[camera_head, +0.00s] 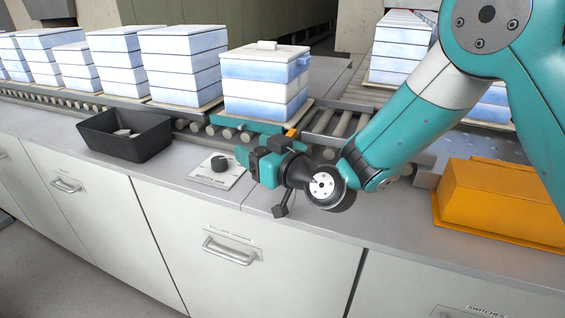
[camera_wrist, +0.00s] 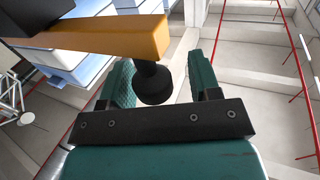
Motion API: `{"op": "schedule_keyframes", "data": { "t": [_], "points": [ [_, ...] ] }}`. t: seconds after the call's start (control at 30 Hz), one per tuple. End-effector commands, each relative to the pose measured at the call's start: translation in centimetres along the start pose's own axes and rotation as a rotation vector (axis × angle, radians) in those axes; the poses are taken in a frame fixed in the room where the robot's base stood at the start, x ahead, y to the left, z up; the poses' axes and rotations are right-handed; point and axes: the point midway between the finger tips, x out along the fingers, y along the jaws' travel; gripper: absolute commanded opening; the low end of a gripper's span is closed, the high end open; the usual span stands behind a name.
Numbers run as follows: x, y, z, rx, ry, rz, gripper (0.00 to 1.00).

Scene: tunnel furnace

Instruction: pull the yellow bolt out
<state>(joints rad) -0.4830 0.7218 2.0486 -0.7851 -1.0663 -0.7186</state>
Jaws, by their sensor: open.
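The yellow bolt (camera_wrist: 110,38) crosses the upper left of the wrist view as a flat bar. A round black knob (camera_wrist: 153,86) is at its right end. In the head view only a small yellow piece of the bolt (camera_head: 292,133) shows, just behind my gripper (camera_head: 258,160), which hides the rest. In the wrist view my gripper (camera_wrist: 161,68) is open, with one green finger on each side of the knob. The knob is between the fingers, with a gap visible to the right finger; contact on the left cannot be told.
A stack of blue-and-white boxes (camera_head: 265,85) stands on the roller conveyor (camera_head: 322,121) behind my gripper. A black tray (camera_head: 120,149) and a rotary knob (camera_head: 218,163) are on the counter to the left. An orange bin (camera_head: 500,195) stands to the right.

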Motion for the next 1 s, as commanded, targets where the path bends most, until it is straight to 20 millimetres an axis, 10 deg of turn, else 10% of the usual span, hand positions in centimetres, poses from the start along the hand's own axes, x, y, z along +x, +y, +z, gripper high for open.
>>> {"op": "schedule_keyframes", "data": {
  "t": [0.6, 1.0],
  "points": [
    [-14.4, 0.1, 0.8, -0.003, 0.005, 0.006, 0.57],
    [-16.6, 0.0, 0.2, -0.003, 0.003, -0.002, 0.57]
  ]
}}
